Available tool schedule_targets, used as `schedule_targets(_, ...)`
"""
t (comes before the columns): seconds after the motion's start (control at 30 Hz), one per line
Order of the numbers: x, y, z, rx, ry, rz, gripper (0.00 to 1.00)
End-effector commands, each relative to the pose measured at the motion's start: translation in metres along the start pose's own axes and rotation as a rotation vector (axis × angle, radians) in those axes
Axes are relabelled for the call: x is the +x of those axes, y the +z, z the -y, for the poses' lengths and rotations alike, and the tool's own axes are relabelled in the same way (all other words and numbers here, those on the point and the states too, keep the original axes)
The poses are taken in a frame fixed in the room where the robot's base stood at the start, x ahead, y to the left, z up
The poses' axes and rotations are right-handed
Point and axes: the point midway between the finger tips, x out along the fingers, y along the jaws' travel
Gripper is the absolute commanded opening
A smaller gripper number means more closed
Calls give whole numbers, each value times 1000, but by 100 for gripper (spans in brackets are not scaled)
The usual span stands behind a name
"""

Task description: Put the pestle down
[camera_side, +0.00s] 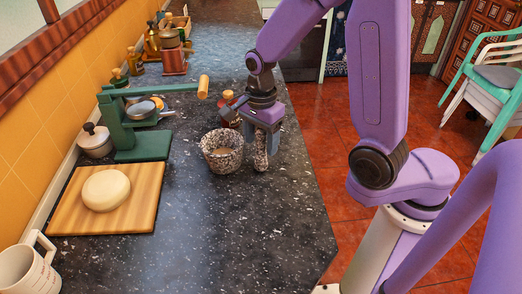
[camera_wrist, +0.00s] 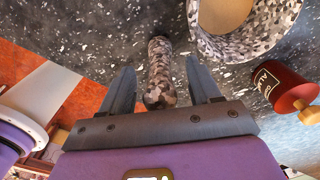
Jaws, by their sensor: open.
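The speckled stone pestle (camera_side: 261,152) is upright or nearly so at my gripper, just right of the speckled mortar (camera_side: 222,151) on the dark counter. In the wrist view the pestle (camera_wrist: 159,72) lies between the two fingers, with a gap on each side. My gripper (camera_side: 262,150) points down over the counter and is open around the pestle. It also shows in the wrist view (camera_wrist: 162,82). The mortar (camera_wrist: 225,28) shows in the wrist view at the upper right, apart from the fingers. Whether the pestle's lower end touches the counter is hard to tell.
A red jar (camera_wrist: 282,84) with a wooden knob stands close beside the mortar. A green press (camera_side: 140,125), a lidded pot (camera_side: 95,141) and a wooden board with dough (camera_side: 140,215) stand to the left. The front counter (camera_side: 235,230) is clear; its edge drops off right.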

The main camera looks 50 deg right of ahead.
Motion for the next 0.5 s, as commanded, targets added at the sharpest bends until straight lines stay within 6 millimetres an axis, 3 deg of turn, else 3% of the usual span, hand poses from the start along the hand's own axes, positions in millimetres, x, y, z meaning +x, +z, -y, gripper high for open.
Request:
schedule_targets(0.17, 17, 0, 0, 0, 2, 0, 62)
schedule_targets(0.43, 19, 0, 0, 0, -1, 0, 62)
schedule_targets(0.47, 19, 0, 0, 0, -1, 0, 59)
schedule_targets(0.5, 19, 0, 0, 0, -1, 0, 46)
